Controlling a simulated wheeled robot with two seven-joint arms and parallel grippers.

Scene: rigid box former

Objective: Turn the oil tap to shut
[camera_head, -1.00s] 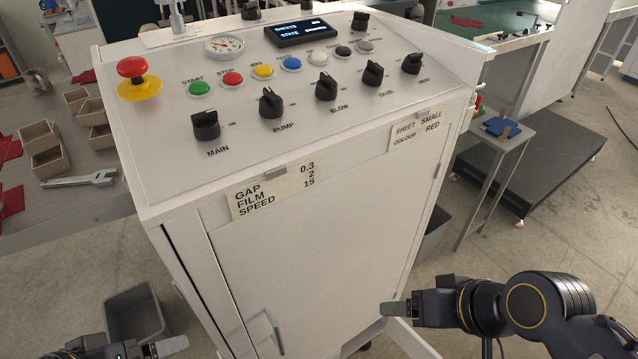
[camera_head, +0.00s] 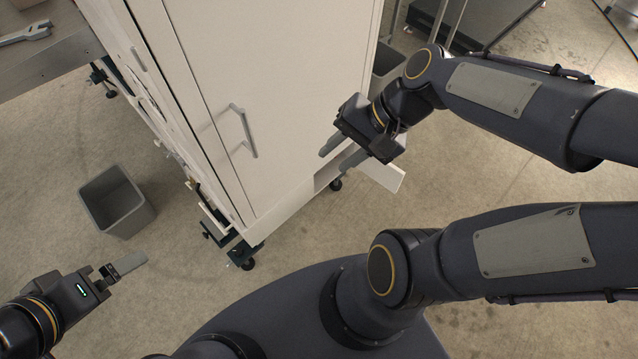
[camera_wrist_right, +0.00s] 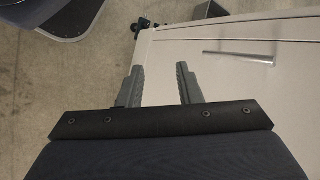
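I cannot make out the oil tap in either view. The white machine cabinet (camera_head: 270,60) stands in front of me, with its door handle (camera_head: 243,130) showing. Small fittings show along its left side, too unclear to name. My right gripper (camera_head: 338,152) is at the cabinet's lower right front. In the right wrist view, its two fingers (camera_wrist_right: 160,85) are apart with nothing between them, over the cabinet's pale face. My left gripper (camera_head: 125,266) is at lower left, apart from the cabinet, above the floor. Its finger opening is not clear from this angle.
A grey bin (camera_head: 115,203) stands on the floor left of the cabinet. A grey table (camera_head: 45,60) with a wrench (camera_head: 27,33) is at upper left. A white flap (camera_head: 382,176) juts out by the cabinet's lower right.

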